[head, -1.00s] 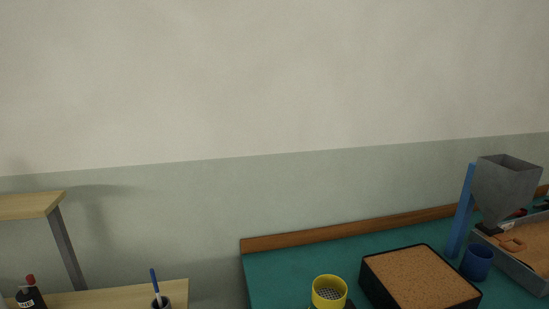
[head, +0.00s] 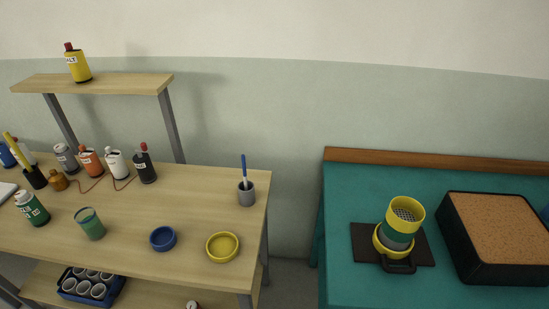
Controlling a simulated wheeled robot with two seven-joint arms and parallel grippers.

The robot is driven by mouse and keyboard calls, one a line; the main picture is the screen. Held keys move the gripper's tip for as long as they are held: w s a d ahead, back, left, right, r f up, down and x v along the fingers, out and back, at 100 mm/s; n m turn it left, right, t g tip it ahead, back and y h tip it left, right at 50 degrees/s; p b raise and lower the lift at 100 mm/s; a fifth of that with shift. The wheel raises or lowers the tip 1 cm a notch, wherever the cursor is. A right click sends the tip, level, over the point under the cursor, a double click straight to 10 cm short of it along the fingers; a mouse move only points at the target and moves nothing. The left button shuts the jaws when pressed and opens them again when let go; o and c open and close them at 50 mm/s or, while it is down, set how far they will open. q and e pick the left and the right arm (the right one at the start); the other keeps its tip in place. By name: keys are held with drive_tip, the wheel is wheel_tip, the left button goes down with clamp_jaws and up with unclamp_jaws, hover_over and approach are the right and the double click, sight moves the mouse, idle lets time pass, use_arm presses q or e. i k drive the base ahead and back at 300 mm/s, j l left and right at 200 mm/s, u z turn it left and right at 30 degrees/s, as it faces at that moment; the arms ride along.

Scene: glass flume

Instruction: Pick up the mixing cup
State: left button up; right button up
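Two cups stand on the wooden bench, and I cannot tell for sure which is the mixing cup. One is a greenish see-through cup (head: 89,224) standing upright near the front of the bench, left of a blue bowl. The other is a small grey cup (head: 246,194) near the bench's right end, with a blue-handled stick (head: 243,168) standing in it. Neither of my grippers is in view.
The wooden bench (head: 185,204) also holds a blue bowl (head: 162,238), a yellow bowl (head: 222,246) and several labelled bottles along the back. A gap separates it from the teal table (head: 345,203), which holds a sieve stack (head: 400,225) and a sand-coloured box (head: 497,230).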

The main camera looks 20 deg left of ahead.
sight(87, 218)
drive_tip(key=k+j+u, duration=0.1)
drive_tip(key=u, duration=1.85)
drive_tip(key=k+l+z, duration=0.1)
drive_tip(key=l, duration=0.2)
drive_tip(key=l+z, duration=0.15)
drive_tip(key=l, duration=0.15)
